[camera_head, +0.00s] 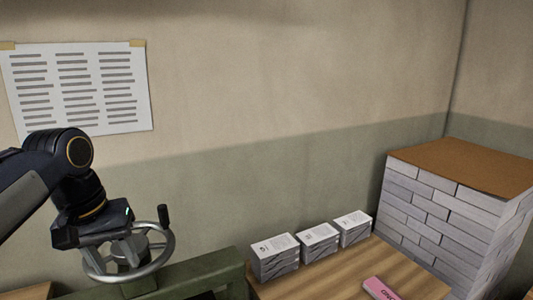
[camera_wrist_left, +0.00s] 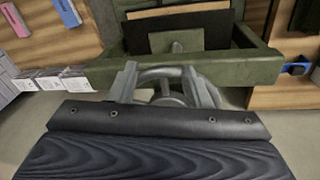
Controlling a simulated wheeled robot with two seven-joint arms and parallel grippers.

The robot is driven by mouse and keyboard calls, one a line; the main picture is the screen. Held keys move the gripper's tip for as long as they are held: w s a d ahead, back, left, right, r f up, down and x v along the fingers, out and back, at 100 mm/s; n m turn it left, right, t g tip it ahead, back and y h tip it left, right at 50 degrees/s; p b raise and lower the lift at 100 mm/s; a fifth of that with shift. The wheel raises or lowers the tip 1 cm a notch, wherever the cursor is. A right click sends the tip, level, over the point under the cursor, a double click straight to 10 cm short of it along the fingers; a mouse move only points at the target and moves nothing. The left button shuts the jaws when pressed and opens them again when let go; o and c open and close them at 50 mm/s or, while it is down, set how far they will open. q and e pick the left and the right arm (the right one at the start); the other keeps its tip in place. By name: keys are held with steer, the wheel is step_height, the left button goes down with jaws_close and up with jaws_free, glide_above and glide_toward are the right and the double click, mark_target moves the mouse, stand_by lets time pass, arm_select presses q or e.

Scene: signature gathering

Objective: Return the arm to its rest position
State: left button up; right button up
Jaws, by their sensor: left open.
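My left arm comes in from the left in the head view, bent at a dark joint. Its black left gripper (camera_head: 95,230) hangs just above and beside a grey handwheel (camera_head: 168,248) with a dark upright knob. The gripper is open; its fingertips are hard to make out in the head view. The wheel's grey rim also shows ahead of my gripper in the left wrist view (camera_wrist_left: 163,74). I cannot tell whether the gripper touches the rim. My right gripper is in neither view.
The wheel sits by a green frame (camera_head: 200,272). A wooden table (camera_head: 330,275) at right holds three white paper blocks (camera_head: 320,238), a pink item (camera_head: 381,289) and a tall stack of grey bundles (camera_head: 440,215) with a brown top. A printed sheet (camera_head: 75,90) hangs on the wall.

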arm_select(q)
steer(key=s+d+f+t+h+b, duration=0.1)
steer(key=s+d+f+t, duration=0.1)
steer(key=s+f, duration=0.6)
steer(key=s+d+f+m+t+h+b, duration=0.1)
steer(key=s+d+f+t+b, duration=0.1)
steer(key=s+f, duration=0.6)
step_height(320, 180, down, 4)
steer(key=shift+s+d+f+h, duration=0.2)
steer(key=shift+s+d+h, duration=0.1)
steer(key=shift+d, duration=0.6)
